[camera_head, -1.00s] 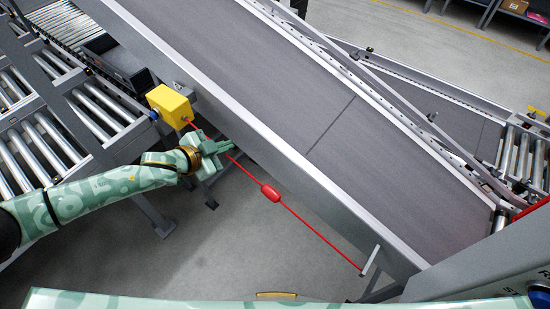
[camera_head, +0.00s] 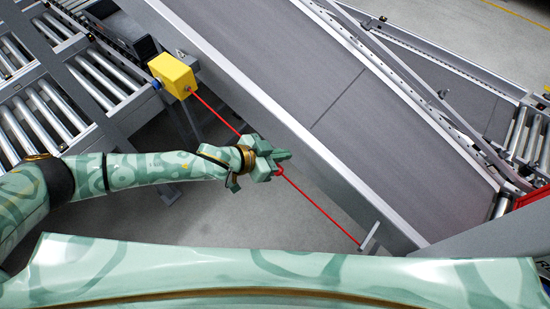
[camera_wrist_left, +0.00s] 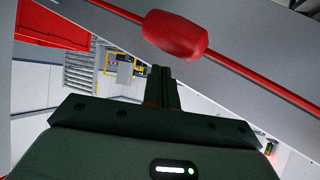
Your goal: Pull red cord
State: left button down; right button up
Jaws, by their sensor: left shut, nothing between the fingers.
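The red cord (camera_head: 213,108) runs along the near side of the conveyor from a yellow switch box (camera_head: 173,75) to a bracket (camera_head: 370,237) at the lower right. My left gripper (camera_head: 284,156) is at the cord's middle and covers part of it. In the left wrist view the fingers (camera_wrist_left: 162,78) are shut together and empty. The red handle bulb (camera_wrist_left: 175,35) on the cord shows just beyond and above the fingertips, apart from them in the picture. In the head view the bulb is mostly hidden behind my gripper. My right gripper is not in view.
The grey conveyor belt (camera_head: 310,90) with its metal side rail (camera_head: 262,122) lies close beyond the cord. Roller tables (camera_head: 40,110) stand at the left. Concrete floor shows below the cord.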

pick_arm(q)
jog(key=shift+s+a+f, duration=0.5)
jog(key=shift+a+f, duration=0.1)
jog(key=shift+a, duration=0.25)
